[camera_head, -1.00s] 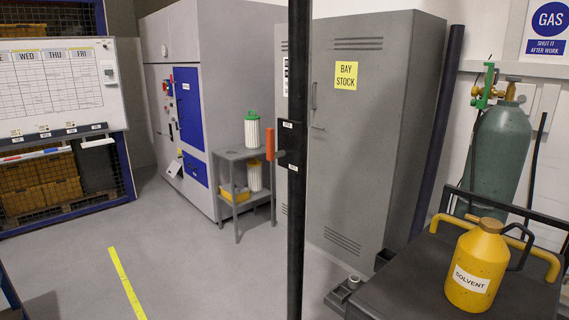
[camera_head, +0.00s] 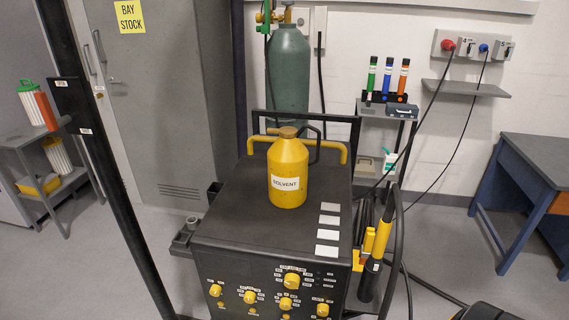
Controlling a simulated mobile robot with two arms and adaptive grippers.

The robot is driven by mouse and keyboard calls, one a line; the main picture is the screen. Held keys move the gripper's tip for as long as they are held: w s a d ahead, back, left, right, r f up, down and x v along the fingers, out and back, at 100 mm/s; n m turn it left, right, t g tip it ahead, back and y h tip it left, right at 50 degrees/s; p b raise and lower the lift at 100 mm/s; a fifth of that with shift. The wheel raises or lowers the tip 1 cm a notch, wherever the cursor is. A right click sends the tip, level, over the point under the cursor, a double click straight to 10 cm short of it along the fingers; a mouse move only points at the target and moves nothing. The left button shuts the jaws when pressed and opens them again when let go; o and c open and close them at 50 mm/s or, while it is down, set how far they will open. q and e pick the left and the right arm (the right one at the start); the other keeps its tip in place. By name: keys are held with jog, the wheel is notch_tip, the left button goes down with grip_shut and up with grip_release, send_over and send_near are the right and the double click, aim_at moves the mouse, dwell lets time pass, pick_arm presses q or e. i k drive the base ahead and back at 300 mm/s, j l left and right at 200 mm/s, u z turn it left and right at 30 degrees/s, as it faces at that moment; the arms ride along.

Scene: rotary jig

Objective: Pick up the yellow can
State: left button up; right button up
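The yellow can (camera_head: 289,168) has a sloped shoulder, a brown cap and a white label reading SOLVENT. It stands upright on the dark top of a black machine (camera_head: 235,215), a little right of the picture's middle. A dark curved handle or spout shows at its upper right. Nothing holds it.
A yellow rail (camera_head: 258,140) and a black frame stand right behind the can. A black post (camera_head: 95,150) rises at the left. A yellow-handled torch (camera_head: 381,238) and cables hang at the machine's right side. A green gas cylinder (camera_head: 288,75) stands behind. A blue bench (camera_head: 530,180) is at the right.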

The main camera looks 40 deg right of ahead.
aim_at(288, 164)
jog(key=i+j+z, duration=0.1)
jog(key=z, duration=0.3)
jog(key=i+j+z, duration=0.25)
jog(key=z, duration=0.2)
jog(key=i+j+z, duration=0.2)
jog(key=z, duration=0.2)
